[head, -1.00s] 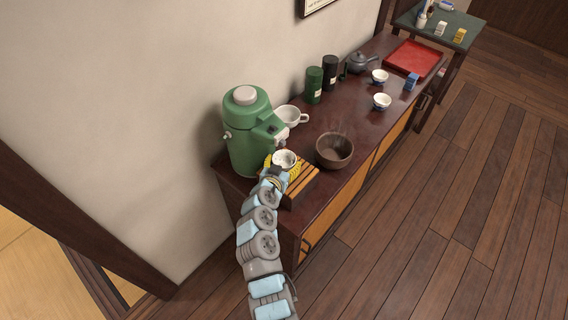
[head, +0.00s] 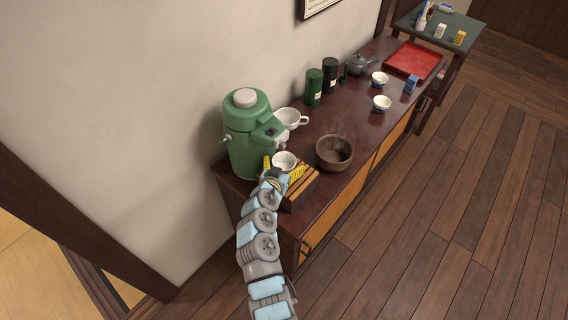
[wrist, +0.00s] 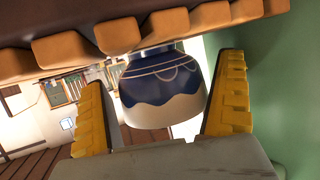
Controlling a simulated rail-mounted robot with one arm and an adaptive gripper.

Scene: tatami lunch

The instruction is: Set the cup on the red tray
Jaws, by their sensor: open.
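The small white and blue cup (head: 284,161) stands on the slatted wooden stand (head: 300,188) in front of the green dispenser. In the wrist view, the cup (wrist: 165,92) is upside down in the picture, its foot toward the slats. My gripper (head: 281,169) is open, with a yellow finger on each side of the cup. The wrist view shows my gripper (wrist: 162,72) with gaps between both fingers and the cup. The red tray (head: 414,59) lies flat and empty at the far end of the cabinet.
The green dispenser (head: 246,130) stands close beside the cup. A brown bowl (head: 334,152) and a large white cup (head: 291,117) are near. Two small cups (head: 381,103) (head: 379,79), a blue box (head: 411,84), canisters (head: 314,87) and a teapot (head: 361,63) stand toward the tray.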

